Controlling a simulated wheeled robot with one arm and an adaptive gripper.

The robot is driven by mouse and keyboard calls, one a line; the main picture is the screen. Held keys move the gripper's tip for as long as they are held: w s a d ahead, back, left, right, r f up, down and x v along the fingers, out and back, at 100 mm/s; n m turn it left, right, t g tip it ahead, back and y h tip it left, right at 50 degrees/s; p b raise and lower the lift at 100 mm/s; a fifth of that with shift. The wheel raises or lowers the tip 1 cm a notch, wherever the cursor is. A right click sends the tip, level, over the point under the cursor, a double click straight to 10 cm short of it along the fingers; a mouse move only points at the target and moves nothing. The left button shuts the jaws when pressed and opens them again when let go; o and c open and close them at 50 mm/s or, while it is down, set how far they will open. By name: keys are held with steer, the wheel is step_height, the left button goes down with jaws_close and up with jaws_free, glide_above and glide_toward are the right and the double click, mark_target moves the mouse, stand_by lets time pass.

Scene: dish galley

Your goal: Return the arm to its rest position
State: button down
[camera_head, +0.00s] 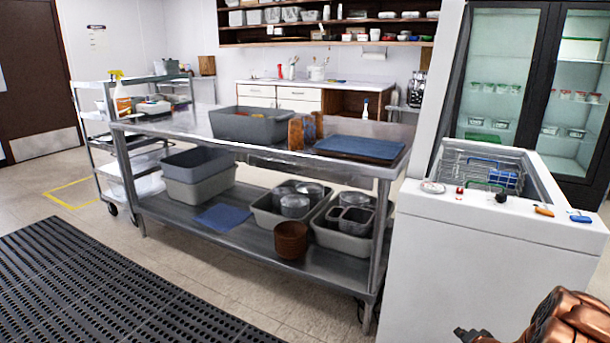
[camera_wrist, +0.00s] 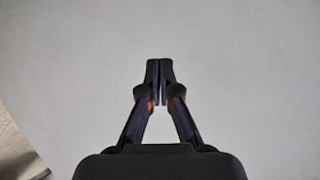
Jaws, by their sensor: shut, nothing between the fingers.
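My gripper (camera_wrist: 159,70) is shut and empty in the wrist view, its two dark fingertips together. Behind it is a plain pale grey surface, with a strip of tan floor at the lower left. In the head view, part of my copper-coloured arm (camera_head: 570,318) shows at the bottom right corner. A dark piece at its left end (camera_head: 474,335) is cut off by the frame edge, so the fingertips are not seen there. The arm is in front of the white cabinet (camera_head: 480,265).
The white cabinet's open top holds a wire basket (camera_head: 482,172) and small items on its rim. A steel table (camera_head: 190,124) with a grey bin (camera_head: 250,125) and a blue tray (camera_head: 360,148) stands to its left. A black floor mat (camera_head: 100,290) lies at the front left.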

steer(key=s+a+r+n+g+p, duration=0.25)
steer(key=a+r+p, duration=0.2)
steer(key=r, duration=0.55)
steer(key=s+a+r+n+g+p, duration=0.1)
steer(key=s+a+r+g+p, duration=0.2)
steer(key=a+r, duration=0.5)
steer(key=s+a+r+n+g+p, duration=0.1)
steer(key=s+a+r+n+p, duration=0.2)
steer(key=r, duration=0.9)
steer(key=s+a+r+n+g+p, duration=0.1)
steer(key=s+a+r+p, duration=0.3)
steer(key=s, duration=0.8)
steer(key=s+a+r+n+g+p, duration=0.2)
steer(key=s+a+r+p, duration=0.3)
steer(key=s+a+r, duration=0.3)
steer(key=s+a+r+n+g+y+p, duration=0.1)
steer(key=s+a+r+g+p, duration=0.2)
steer(key=s+r, duration=0.9)
steer(key=s+a+p, duration=0.1)
steer(key=s+a, duration=0.2)
steer(key=s, duration=0.1)
steer(key=shift+s+a+r+n+g, duration=0.2)
steer(key=shift+r+n+g, duration=0.1)
steer(key=shift+n+g, duration=0.05)
